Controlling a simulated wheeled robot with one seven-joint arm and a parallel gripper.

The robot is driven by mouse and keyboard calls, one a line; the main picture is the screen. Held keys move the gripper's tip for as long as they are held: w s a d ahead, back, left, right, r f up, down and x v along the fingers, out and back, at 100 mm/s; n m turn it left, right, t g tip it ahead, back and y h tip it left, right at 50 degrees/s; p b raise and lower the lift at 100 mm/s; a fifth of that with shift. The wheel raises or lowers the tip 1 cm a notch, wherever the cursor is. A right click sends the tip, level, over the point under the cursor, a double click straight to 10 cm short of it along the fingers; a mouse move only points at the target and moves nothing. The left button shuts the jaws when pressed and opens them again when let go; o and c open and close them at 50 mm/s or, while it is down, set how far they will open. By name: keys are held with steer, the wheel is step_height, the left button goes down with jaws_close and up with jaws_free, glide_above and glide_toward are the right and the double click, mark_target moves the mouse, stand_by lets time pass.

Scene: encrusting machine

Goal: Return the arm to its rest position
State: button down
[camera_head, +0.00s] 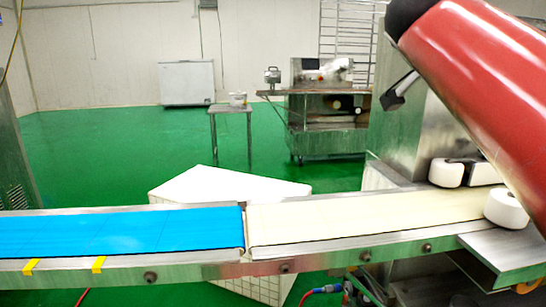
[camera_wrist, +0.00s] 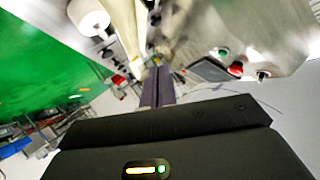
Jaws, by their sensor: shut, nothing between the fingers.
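My gripper (camera_wrist: 157,84) shows in the wrist view, its two dark fingers together with nothing between them. Beyond the fingertips are the cream belt (camera_wrist: 122,22) and a white roller (camera_wrist: 92,18) of the machine, with a visible gap that I cannot measure. In the head view my red arm crosses the upper right corner, in front of the steel machine body (camera_head: 410,135). The gripper itself is outside the head view.
A conveyor with a blue belt (camera_head: 120,230) and a cream belt (camera_head: 360,217) runs across the front. White rollers (camera_head: 446,172) sit at its right end. A white block (camera_head: 225,186) stands behind it. A small table (camera_head: 230,109) and steel machine (camera_head: 330,115) stand farther back; green floor (camera_head: 90,150) is clear.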

steer(key=s+a+f+n+y, duration=0.3)
steer(key=s+a+f+n, duration=0.1)
steer(key=f, duration=0.8)
steer(key=s+a+f+n+g+y, duration=0.1)
steer(key=s+a+f+n+y, duration=0.2)
steer(key=f, duration=0.9)
steer(key=s+a+f+n+g+y, duration=0.1)
steer(key=s+a+f+n+y, duration=0.3)
steer(key=f, duration=0.9)
steer(key=s+a+n, duration=0.3)
steer(key=s+n, duration=0.1)
steer(key=s, duration=0.1)
steer(key=shift+a+n+p, duration=0.25)
steer(key=shift+n+p, duration=0.05)
steer(key=shift+n, duration=0.1)
steer(key=c, duration=2.1)
jaws_free()
steer(key=shift+c, duration=0.2)
